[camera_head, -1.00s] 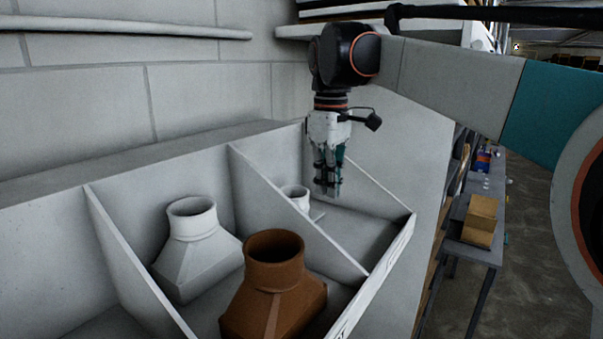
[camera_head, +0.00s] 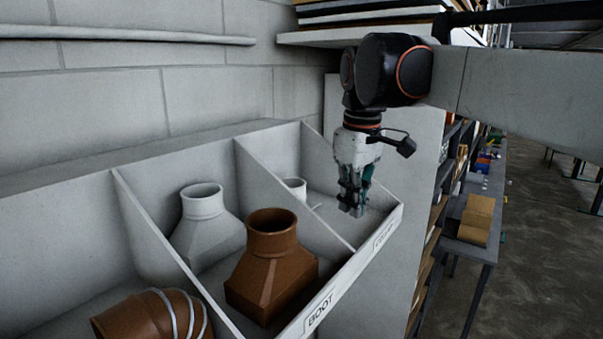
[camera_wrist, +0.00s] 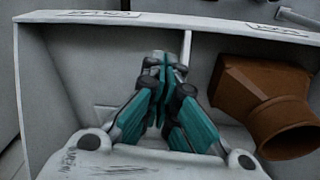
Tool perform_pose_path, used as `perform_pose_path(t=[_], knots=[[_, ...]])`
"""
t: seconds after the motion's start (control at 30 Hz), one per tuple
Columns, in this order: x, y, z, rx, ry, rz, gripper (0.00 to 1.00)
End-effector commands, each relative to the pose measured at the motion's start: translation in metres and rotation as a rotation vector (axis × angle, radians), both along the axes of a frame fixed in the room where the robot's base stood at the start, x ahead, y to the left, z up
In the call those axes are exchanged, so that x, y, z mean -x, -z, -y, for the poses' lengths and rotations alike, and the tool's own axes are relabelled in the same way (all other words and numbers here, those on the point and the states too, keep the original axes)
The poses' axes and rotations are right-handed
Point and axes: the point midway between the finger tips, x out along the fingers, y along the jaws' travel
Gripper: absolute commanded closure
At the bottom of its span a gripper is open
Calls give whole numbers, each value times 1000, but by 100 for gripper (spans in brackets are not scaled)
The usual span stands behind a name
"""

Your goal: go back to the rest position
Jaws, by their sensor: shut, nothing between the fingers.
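My gripper (camera_head: 352,208) is shut and empty. In the head view it hangs pointing down over the right compartment of the grey divided bin (camera_head: 172,258), near its front edge. In the wrist view the closed teal fingers (camera_wrist: 163,72) are above the bin, close to the white divider. A small white fitting (camera_head: 295,187) stands in the right compartment, partly hidden by the divider.
A brown boot fitting (camera_head: 270,270) and a white one (camera_head: 205,220) stand in the middle compartment, labelled BOOT. A brown banded piece (camera_head: 155,318) lies in the left compartment. A shelf (camera_head: 365,37) is above; a bench with a cardboard box (camera_head: 476,218) is right.

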Motion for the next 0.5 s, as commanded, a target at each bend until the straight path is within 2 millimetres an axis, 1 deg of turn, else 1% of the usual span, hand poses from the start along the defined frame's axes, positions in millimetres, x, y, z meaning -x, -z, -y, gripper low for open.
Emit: perform_pose_path(t=[0.17, 0.27, 0.37, 0.5], knots=[[32, 17, 22, -26, 114, 73, 100], [55, 32, 36, -49, 199, 127, 100], [79, 51, 50, -74, 285, 181, 100], [113, 81, 66, -115, 402, 258, 100]])
